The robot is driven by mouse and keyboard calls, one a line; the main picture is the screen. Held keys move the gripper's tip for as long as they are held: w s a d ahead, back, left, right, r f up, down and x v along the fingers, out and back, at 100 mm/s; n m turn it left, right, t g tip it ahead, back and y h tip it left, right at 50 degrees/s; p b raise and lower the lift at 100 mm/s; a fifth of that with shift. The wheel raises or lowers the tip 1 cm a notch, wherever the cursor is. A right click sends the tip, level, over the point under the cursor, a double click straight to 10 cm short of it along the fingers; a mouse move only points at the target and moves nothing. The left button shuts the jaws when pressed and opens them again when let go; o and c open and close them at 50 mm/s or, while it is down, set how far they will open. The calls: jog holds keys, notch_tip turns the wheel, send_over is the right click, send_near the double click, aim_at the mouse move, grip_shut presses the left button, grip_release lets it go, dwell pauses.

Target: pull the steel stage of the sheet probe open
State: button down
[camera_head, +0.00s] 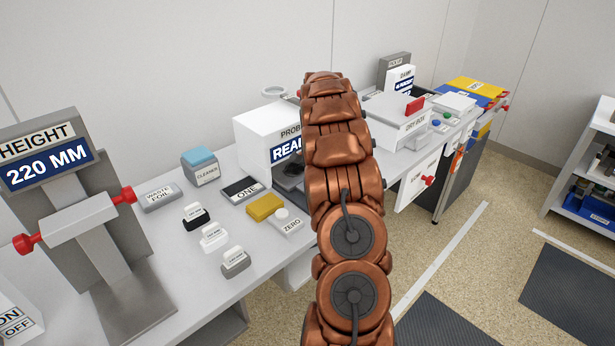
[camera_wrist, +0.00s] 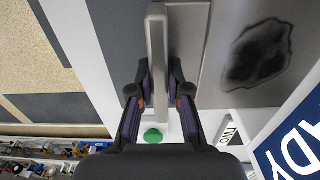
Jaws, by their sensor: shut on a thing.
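The sheet probe is a white box (camera_head: 262,132) with a blue READY sign, partly hidden behind my arm in the head view. In the wrist view, the sign (camera_wrist: 295,145) is at the lower right. The steel stage (camera_wrist: 222,85) is a grey plate with a dark irregular patch (camera_wrist: 258,55) on it. A pale upright handle bar (camera_wrist: 156,45) runs along the stage's left side. My gripper (camera_wrist: 158,97) has its fingers on both sides of this bar and is shut on it. In the head view my arm hides the gripper and most of the stage.
A green button (camera_wrist: 152,135) is close below the fingers. On the bench are a yellow block (camera_head: 264,207), a ZERO block (camera_head: 289,222) and a height gauge (camera_head: 75,215). A white dry box (camera_head: 398,118) stands right of my arm. Open floor (camera_head: 440,232) lies at right.

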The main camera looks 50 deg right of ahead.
jog(key=shift+s+a+r+b, duration=0.1)
jog(key=shift+s+b, duration=0.5)
jog(key=shift+s, duration=1.2)
jog(key=shift+s+a+r+b, duration=0.1)
jog(key=shift+s+b, duration=0.5)
jog(key=shift+s, duration=1.15)
jog(key=c, duration=1.4)
grip_release()
jog(key=shift+o, duration=1.4)
jog(key=shift+a+f, duration=0.1)
jog(key=shift+f, duration=0.05)
notch_tip(320, 180, up, 12)
jog(key=shift+w+a, duration=0.1)
